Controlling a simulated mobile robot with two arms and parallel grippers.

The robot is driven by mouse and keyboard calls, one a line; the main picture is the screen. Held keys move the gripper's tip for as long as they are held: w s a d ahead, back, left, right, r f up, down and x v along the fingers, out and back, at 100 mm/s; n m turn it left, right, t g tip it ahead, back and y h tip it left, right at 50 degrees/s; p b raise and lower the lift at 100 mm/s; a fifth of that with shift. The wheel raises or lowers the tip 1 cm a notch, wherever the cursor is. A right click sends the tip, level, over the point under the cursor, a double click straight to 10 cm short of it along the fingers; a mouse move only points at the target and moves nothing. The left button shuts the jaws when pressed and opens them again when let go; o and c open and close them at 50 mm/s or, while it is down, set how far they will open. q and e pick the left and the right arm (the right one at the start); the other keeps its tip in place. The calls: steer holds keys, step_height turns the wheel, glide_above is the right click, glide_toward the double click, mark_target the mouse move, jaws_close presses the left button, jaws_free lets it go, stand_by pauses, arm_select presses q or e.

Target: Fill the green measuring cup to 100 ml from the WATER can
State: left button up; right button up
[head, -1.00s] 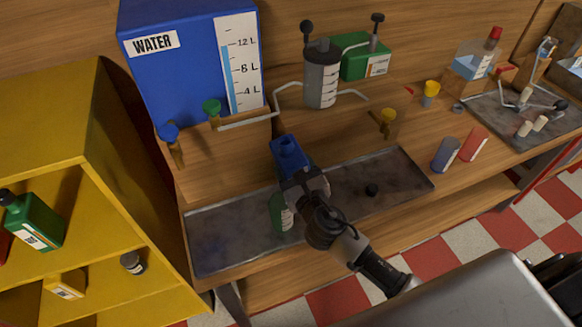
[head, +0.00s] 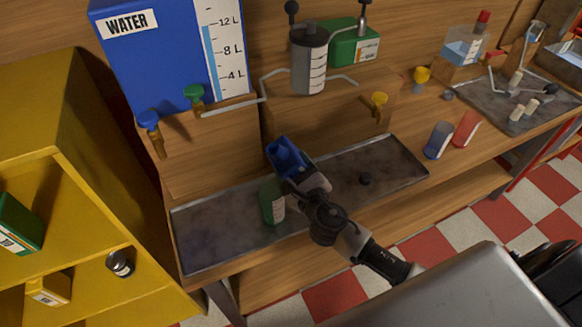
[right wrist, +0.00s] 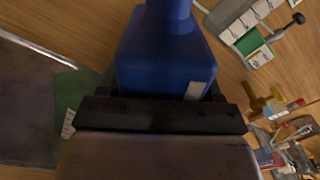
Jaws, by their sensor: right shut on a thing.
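The WATER can is a large blue tank (head: 168,75) with a level scale, at the back left in the head view. The green measuring cup (head: 270,203) stands on the metal tray, partly behind my right gripper. Its label side also shows at the left in the right wrist view (right wrist: 76,98). My right gripper (head: 303,185) is shut on a blue container (head: 286,157), held above the tray close to the green cup. In the right wrist view the container (right wrist: 165,62) has shoulders, a narrow neck and a white label. The liquid level in the cup cannot be seen. My left gripper is out of view.
Green (head: 194,95) and blue (head: 148,121) taps are below the tank. A grey graduated vessel (head: 309,62) stands on the wooden step. Blue (head: 438,140) and red (head: 467,128) cylinders stand right. A yellow shelf (head: 70,150) is left.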

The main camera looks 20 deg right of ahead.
steer(key=shift+d+f+n+b, duration=0.4)
steer(key=shift+f+n+b, duration=0.15)
steer(key=shift+f+n, duration=0.2)
steer(key=shift+d+f+n+b, duration=0.4)
steer(key=shift+f+n+b, duration=0.15)
steer(key=shift+f+n, duration=0.2)
steer(key=shift+d+r+n+p, duration=0.15)
steer(key=shift+r+n+p, duration=0.2)
steer(key=shift+p, duration=0.25)
steer(key=n+p, duration=0.1)
steer(key=d+n+p, duration=0.1)
steer(key=n, duration=0.1)
steer(key=shift+w+f, duration=0.1)
steer(key=shift+f, duration=0.05)
steer(key=n+p, duration=0.2)
steer(key=shift+r+n+p, duration=0.25)
steer(key=shift+r+p, duration=0.05)
steer(key=shift+p, duration=0.05)
steer(key=shift+f, duration=0.2)
steer(key=shift+r+n+p, duration=0.2)
steer(key=shift+n+p, duration=0.3)
steer(key=shift+p, duration=0.05)
